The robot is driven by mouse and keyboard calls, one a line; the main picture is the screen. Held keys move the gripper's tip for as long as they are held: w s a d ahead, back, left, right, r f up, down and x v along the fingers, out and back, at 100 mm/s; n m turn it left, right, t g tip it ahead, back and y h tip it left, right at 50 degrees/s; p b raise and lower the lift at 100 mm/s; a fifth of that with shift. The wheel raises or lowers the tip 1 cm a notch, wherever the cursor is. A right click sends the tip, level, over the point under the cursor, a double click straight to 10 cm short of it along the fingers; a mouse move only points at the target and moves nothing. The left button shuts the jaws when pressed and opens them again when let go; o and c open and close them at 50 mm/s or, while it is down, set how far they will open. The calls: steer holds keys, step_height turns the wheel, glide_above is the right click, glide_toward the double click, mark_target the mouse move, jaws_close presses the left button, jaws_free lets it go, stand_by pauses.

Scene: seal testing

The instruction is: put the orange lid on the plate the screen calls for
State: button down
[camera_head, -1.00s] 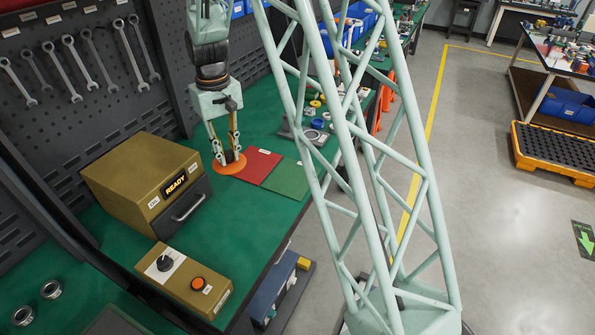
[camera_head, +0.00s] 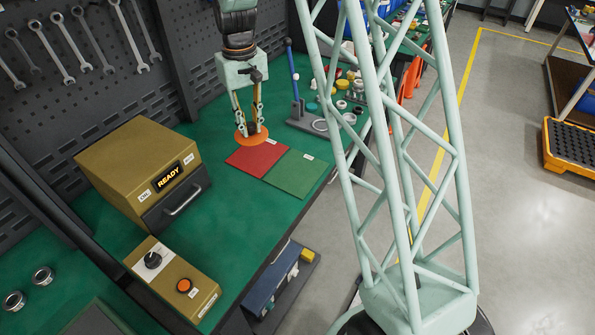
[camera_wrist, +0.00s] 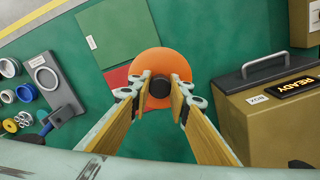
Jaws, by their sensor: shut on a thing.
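The orange lid (camera_head: 241,138) is a round disc with a dark knob (camera_wrist: 159,88) in its middle. My gripper (camera_head: 250,129) points down and is shut on that knob. The lid is level, at the far-left edge of the red plate (camera_head: 257,158); its height above the bench is hard to tell. In the wrist view the lid (camera_wrist: 160,62) overlaps a corner of the red plate (camera_wrist: 117,79). The green plate (camera_head: 297,174) lies beside the red one, nearer the bench edge. The screen (camera_head: 168,177) on the tan box reads READY. The plates' small labels are unreadable.
The tan box (camera_head: 130,150) with a grey handle stands left of the plates. A control box (camera_head: 172,280) with a knob and orange button is in front. A grey stand (camera_head: 310,122) with rings and small parts lies behind the plates. Green bench between is clear.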

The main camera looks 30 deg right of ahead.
stand_by(0.4)
steer(key=s+f+m, duration=0.3)
steer(key=s+f, duration=0.1)
steer(key=s, duration=0.2)
steer(key=s+f+m+p, duration=0.1)
steer(key=s+f+m, duration=0.2)
steer(key=s, duration=0.3)
steer(key=s+f+m, duration=0.3)
steer(key=s+f, duration=0.2)
steer(key=s, duration=0.1)
steer(key=shift+s+d+m+p, duration=0.2)
steer(key=shift+s+m+p, duration=0.1)
steer(key=shift+s, duration=0.1)
glide_above(295, 173)
steer(key=shift+s+a+f, duration=0.15)
steer(key=shift+f, duration=0.25)
steer(key=shift+s+a+f, duration=0.1)
steer(key=shift+s+f, duration=0.05)
steer(key=shift+f, duration=0.2)
steer(key=shift+w+d, duration=0.3)
steer(key=shift+f+b, duration=0.3)
steer(key=shift+f, duration=1.5)
